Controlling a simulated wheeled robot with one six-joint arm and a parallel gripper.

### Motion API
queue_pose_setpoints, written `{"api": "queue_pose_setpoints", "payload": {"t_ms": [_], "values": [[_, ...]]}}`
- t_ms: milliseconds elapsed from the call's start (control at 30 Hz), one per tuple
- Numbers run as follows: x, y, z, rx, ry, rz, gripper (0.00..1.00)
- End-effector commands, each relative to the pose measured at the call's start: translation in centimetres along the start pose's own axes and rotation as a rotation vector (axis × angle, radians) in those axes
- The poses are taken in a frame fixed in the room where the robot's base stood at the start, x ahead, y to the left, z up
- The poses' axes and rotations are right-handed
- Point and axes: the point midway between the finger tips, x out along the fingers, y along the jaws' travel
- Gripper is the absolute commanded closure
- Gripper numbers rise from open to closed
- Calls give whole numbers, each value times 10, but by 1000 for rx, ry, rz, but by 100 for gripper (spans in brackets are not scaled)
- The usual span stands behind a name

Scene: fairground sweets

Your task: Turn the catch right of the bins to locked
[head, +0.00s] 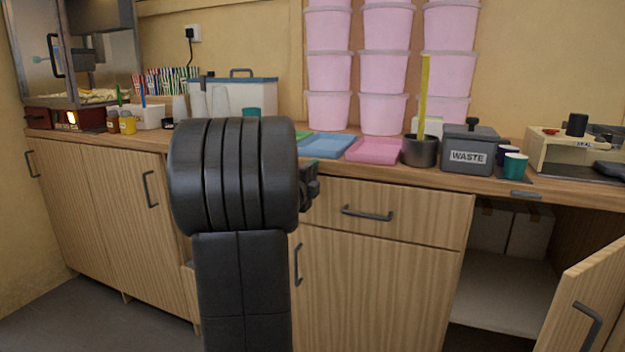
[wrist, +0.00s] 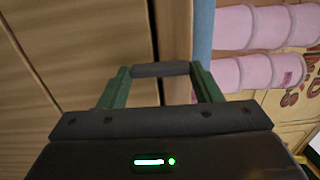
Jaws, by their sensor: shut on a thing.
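My gripper (wrist: 160,69) shows in the wrist view with two green fingers, shut on a short dark grey bar (wrist: 160,70) that spans the gap between the fingertips. The bar lies in front of the wooden counter edge. I cannot tell whether this bar is the catch. In the head view my dark arm stands in front of the counter and hides most of the gripper and what it holds. Only a small dark part shows at the arm's right side. No catch can be made out clearly, nor its setting.
Stacked pink tubs (head: 385,72) stand at the back of the counter, with a blue tray (head: 327,146) and a pink tray (head: 375,150) before them. A grey waste bin (head: 468,150) is farther right. A cupboard door (head: 592,300) hangs open at the lower right.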

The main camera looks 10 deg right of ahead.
Motion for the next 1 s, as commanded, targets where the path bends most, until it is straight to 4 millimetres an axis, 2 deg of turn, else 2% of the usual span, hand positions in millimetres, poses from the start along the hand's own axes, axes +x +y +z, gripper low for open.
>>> {"api": "queue_pose_setpoints", "payload": {"t_ms": [267, 300, 400, 767, 867, 1000], "values": [[0, 2, 0, 3, 0, 3, 65], [0, 2, 0, 3, 0, 3, 38], [0, 1, 0, 2, 0, 3, 20], [-5, 0, 0, 0, -1, 2, 20], [-17, -1, 1, 0, -2, 1, 20], [-46, -2, 1, 1, -3, 1, 20]]}}
